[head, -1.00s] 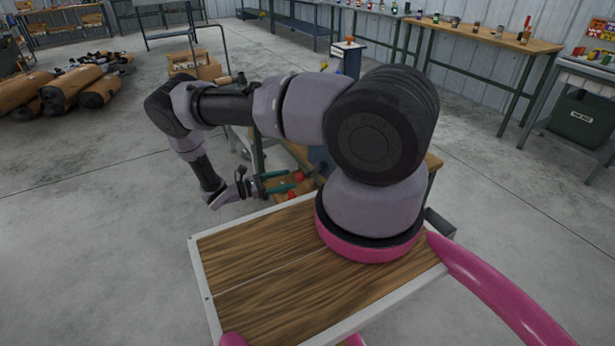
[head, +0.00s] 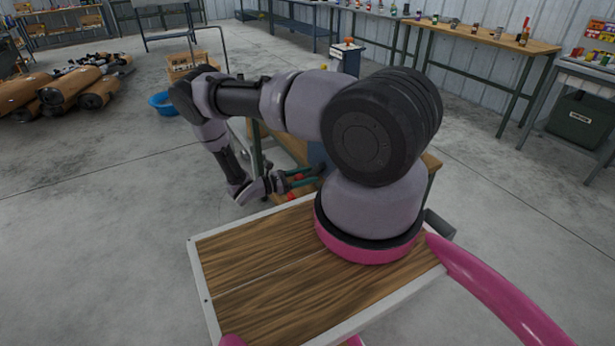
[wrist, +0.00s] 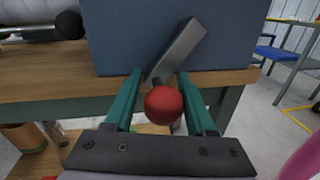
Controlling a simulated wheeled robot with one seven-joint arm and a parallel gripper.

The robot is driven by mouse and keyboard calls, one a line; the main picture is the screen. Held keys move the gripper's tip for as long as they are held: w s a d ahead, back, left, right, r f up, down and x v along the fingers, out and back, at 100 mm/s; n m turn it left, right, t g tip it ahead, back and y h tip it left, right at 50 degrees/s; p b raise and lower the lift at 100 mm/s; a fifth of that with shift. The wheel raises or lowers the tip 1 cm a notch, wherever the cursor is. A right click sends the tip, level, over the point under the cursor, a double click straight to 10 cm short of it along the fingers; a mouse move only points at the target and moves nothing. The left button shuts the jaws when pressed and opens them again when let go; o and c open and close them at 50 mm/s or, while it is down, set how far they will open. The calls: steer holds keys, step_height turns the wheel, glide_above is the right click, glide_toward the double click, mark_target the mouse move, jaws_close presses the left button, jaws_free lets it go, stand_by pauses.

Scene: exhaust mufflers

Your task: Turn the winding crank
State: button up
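The winding crank shows in the wrist view as a flat grey arm (wrist: 182,45) slanting from upper right to lower left on the front of a blue-grey box (wrist: 120,42). A round red knob (wrist: 164,105) is at its lower end. My gripper (wrist: 160,74) has its two teal fingers apart, one on each side of the knob. The knob sits closer to the right finger; I cannot tell whether it touches. In the head view my gripper (head: 312,175) is beside the bench, and my arm partly hides the crank and box.
The box stands on a wooden-topped bench (wrist: 40,84). A metal cylinder with a black end (wrist: 68,25) lies left of it. A blue basin (head: 163,103) is on the floor behind my arm. Open concrete floor lies to the left.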

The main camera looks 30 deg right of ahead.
steer(key=shift+s, duration=0.1)
jaws_close()
steer(key=shift+r+m, duration=0.15)
steer(key=shift+m, duration=0.25)
